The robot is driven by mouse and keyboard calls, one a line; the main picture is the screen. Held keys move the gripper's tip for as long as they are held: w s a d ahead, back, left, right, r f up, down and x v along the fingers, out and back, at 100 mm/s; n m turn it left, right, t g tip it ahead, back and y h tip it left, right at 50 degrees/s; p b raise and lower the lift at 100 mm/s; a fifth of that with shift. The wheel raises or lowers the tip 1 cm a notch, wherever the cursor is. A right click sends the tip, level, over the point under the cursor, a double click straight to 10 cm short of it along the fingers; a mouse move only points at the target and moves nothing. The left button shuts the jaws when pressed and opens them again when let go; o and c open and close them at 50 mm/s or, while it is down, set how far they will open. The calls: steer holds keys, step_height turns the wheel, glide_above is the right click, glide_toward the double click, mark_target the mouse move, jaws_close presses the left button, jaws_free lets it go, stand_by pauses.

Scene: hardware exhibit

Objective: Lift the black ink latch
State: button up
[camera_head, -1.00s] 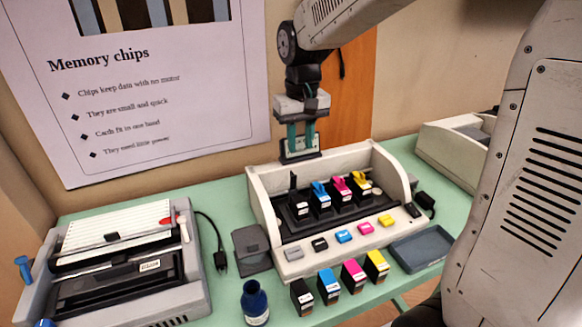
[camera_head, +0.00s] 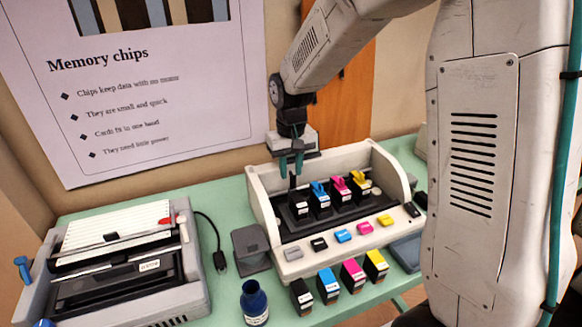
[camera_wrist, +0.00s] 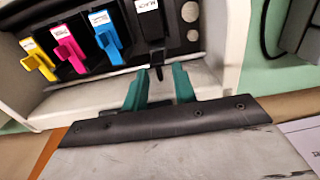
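The printer (camera_head: 260,205) is an open white box on the green table with a row of ink cartridges in it. The black ink latch (camera_head: 292,184) stands upright at the left end of the row, above the black cartridge (camera_head: 299,211). My gripper (camera_head: 291,168) is above it with teal fingers pointing down, open. In the wrist view, the black latch (camera_wrist: 157,60) reaches toward the gap between the fingertips (camera_wrist: 158,78), with space on both sides. Whether its tip lies between the fingers is hard to tell.
Blue (camera_head: 320,190), magenta (camera_head: 340,186) and yellow (camera_head: 358,179) latches stand to the right in the row. Loose cartridges and a blue bottle (camera_head: 254,302) are in front. A grey binding machine (camera_head: 125,265) is at left. The printer's back wall is close to my gripper.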

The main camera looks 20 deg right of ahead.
jaws_close()
steer(key=shift+w+f+g, duration=0.1)
steer(key=shift+w+g, duration=0.35)
steer(key=shift+g, duration=0.35)
